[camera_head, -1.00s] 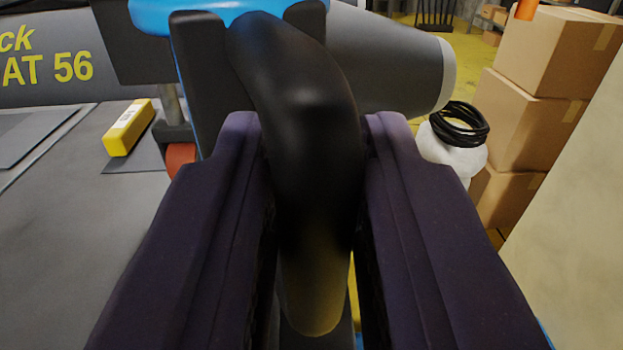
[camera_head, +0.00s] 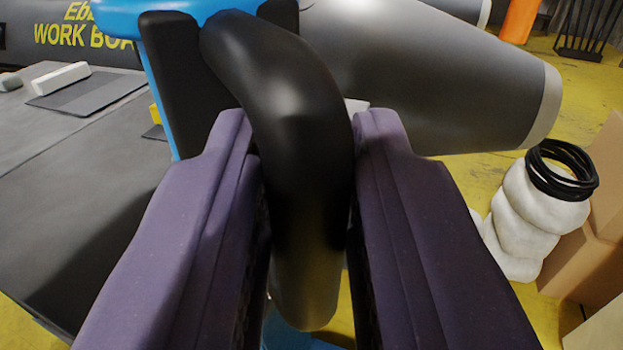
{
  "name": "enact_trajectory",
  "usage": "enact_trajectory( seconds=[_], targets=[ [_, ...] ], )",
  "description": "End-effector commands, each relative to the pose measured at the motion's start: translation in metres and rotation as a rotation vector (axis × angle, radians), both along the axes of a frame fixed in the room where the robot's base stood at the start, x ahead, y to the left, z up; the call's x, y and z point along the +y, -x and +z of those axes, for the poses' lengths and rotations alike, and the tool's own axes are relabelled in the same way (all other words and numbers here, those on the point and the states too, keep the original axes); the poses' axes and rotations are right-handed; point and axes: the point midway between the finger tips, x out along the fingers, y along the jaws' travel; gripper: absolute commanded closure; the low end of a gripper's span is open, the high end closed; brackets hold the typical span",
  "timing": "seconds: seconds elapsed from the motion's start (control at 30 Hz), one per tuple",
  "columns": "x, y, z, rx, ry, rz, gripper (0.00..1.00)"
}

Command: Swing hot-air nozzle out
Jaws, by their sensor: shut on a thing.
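A thick black curved handle (camera_head: 290,100) runs down the middle of the head camera view, between the two purple jaws of my gripper (camera_head: 305,135). My gripper is shut on this handle. The handle's upper end meets a blue machine body (camera_head: 200,12) with black side parts (camera_head: 180,85) at the top. Its rounded lower end shows between the jaws. I cannot make out a separate hot-air nozzle; most of the machine is out of view or hidden behind the jaws and handle.
A grey boat tube (camera_head: 430,80) lies behind and to the right. Another tube with yellow lettering (camera_head: 60,45) is at upper left, beyond a grey work surface (camera_head: 70,200). White rounded containers with black coils (camera_head: 560,172) and cardboard boxes (camera_head: 590,265) stand right. Yellow floor (camera_head: 490,175) shows between.

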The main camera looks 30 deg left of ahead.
Motion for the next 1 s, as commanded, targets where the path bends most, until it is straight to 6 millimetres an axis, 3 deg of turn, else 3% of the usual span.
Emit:
enact_trajectory(
  seconds=[0.33,0.37,0.4,0.43,0.77,1.0],
  targets=[
    [-0.002,-0.002,0.004,-0.008,0.003,-0.007,1.0],
    [-0.002,-0.002,0.004,-0.008,0.003,-0.007,0.72],
    [-0.001,-0.002,0.005,-0.008,0.003,-0.007,0.62],
    [-0.001,-0.002,0.005,-0.008,0.003,-0.006,0.6],
    [-0.002,0.0,0.003,-0.005,0.002,-0.005,0.6],
    [-0.022,0.031,0.005,-0.005,0.002,-0.007,0.6]
  ],
)
